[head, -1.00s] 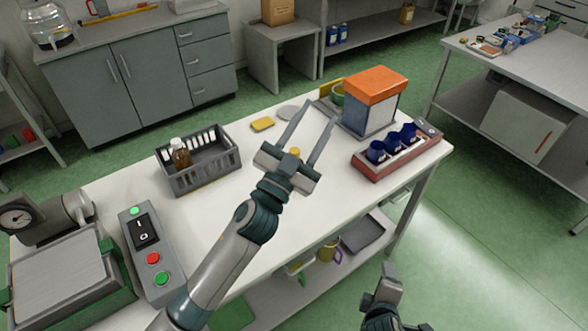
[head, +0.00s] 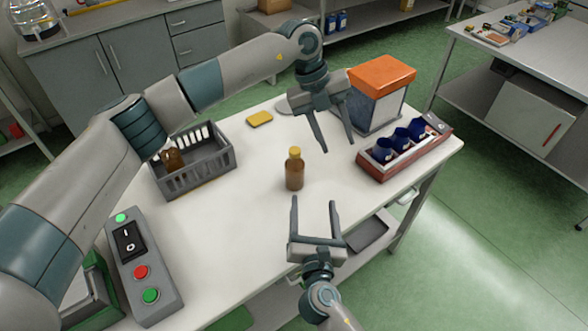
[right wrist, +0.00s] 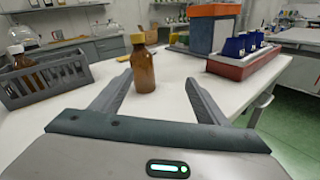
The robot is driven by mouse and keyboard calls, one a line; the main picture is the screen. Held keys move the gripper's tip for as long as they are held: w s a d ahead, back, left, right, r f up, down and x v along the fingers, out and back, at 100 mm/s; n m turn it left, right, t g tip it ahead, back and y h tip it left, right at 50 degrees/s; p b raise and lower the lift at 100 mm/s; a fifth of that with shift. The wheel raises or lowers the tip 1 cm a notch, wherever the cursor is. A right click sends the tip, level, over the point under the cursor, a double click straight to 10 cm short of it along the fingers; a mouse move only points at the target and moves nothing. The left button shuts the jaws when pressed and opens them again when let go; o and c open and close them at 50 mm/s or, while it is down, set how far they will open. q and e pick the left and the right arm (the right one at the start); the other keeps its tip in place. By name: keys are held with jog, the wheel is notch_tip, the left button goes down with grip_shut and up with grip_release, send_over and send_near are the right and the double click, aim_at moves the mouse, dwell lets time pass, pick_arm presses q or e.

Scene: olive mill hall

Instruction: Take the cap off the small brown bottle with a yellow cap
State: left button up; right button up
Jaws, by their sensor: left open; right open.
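The small brown bottle (head: 294,174) stands upright on the white table, with its yellow cap (head: 294,152) on. In the right wrist view the bottle (right wrist: 143,72) stands beyond the open fingers, with its yellow cap (right wrist: 137,39) on top. My right gripper (head: 315,202) is open and empty, low in front of the bottle, fingers pointing toward it. My left gripper (head: 338,147) is open and empty, above and to the right of the bottle, fingers pointing down. Neither gripper touches the bottle.
A grey crate (head: 205,173) holding another brown bottle (head: 172,157) stands at left. A red rack (head: 408,157) with blue cups and an orange-lidded box (head: 377,98) are at right. A yellow sponge (head: 259,118) lies behind. A button panel (head: 143,262) is front left.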

aim_at(293, 162)
pick_arm(q)
jog(key=w+a+y+b, duration=0.1)
jog(key=w+a, duration=0.1)
jog(key=w+a+n+y+b, duration=0.1)
jog(key=a, duration=0.2)
jog(key=w+a+t+y+b, duration=0.1)
jog(key=w+a, duration=0.1)
jog(key=a, duration=0.1)
jog(key=shift+w+a+f+n+y, duration=0.2)
jog(key=shift+w+f+n+y, duration=0.1)
jog(key=shift+f+y, duration=0.1)
pick_arm(e)
jog(key=a+f+n, duration=0.1)
jog(key=w+a+f+n, duration=0.1)
jog(key=a+n+y, duration=0.1)
jog(key=shift+w+a+f+t, duration=0.1)
jog(key=shift+w+f+t, duration=0.2)
jog(key=shift+f+t, duration=0.1)
pick_arm(q)
jog(key=shift+w+a+f+b, duration=0.2)
jog(key=shift+a+b, duration=0.2)
jog(key=shift+b, duration=0.2)
pick_arm(e)
jog(key=shift+a+f+n, duration=0.15)
jog(key=shift+f+n, duration=0.15)
jog(key=shift+f, duration=0.05)
pick_arm(q)
jog(key=shift+a+r, duration=0.1)
pick_arm(e)
jog(key=shift+w, duration=0.15)
